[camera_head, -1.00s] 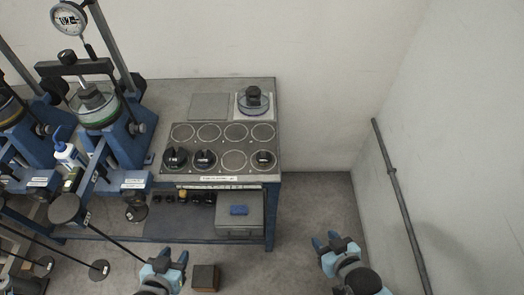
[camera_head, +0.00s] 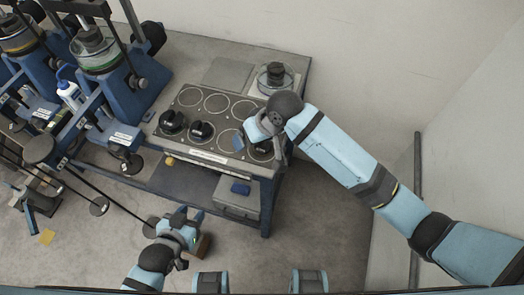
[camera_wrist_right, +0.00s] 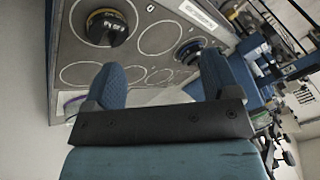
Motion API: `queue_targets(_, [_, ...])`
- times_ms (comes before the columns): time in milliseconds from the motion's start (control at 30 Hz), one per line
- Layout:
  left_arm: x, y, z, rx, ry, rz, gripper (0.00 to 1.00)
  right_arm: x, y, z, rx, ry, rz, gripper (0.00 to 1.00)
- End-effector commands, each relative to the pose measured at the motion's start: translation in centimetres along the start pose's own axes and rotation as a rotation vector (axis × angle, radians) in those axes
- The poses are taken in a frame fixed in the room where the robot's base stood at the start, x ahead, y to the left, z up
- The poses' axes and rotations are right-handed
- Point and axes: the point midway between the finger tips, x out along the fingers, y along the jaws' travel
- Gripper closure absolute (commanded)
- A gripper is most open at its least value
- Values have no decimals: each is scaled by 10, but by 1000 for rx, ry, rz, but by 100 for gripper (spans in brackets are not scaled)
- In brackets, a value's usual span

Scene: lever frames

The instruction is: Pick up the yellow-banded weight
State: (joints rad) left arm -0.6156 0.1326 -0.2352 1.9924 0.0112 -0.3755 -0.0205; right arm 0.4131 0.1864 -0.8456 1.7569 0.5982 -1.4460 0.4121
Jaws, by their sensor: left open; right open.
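The yellow-banded weight (camera_wrist_right: 107,28), a dark disc with a knob, label and yellowish rim, sits in a circle of the grey plate (camera_head: 212,147). In the head view the weight (camera_head: 259,154) is at the plate's front right corner, partly covered by my right gripper (camera_head: 261,144). My right gripper is open and empty just above the plate; in the wrist view the weight lies beyond and left of its fingers (camera_wrist_right: 163,70), apart from them. My left gripper (camera_head: 189,215) is open and empty, low in front of the table.
Two more dark weights (camera_head: 172,122) (camera_head: 201,131) sit at the plate's left. A clear dish with a dark weight (camera_head: 275,75) is behind the plate. Blue machines (camera_head: 105,75) stand at left. A grey box (camera_head: 236,204) is underneath. Clear floor lies to the right.

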Motion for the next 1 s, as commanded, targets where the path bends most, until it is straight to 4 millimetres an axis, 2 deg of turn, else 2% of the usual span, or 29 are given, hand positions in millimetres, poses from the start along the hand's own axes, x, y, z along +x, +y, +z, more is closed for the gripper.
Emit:
queue_targets(33, [4,0,6,1,0,1,57,-6,3,-10,-27,-56,42,18])
queue_targets(133, [7,-1,11,3,-1,1,57,-20,7,-20,-49,-171,124,18])
queue_targets(300, [10,-2,16,6,-2,1,57,-43,17,-29,-63,-299,246,18])
queue_targets(433, [11,-3,17,7,-2,1,57,-50,22,-31,-62,-342,292,18])
queue_targets(567, [10,-3,17,7,-2,0,57,-38,28,-25,-61,-355,301,18])
queue_targets(800, [10,-3,16,7,-1,0,57,4,42,-10,-61,-352,300,18])
queue_targets(1000, [10,-3,15,6,-1,0,57,22,47,-4,-62,-349,298,18])
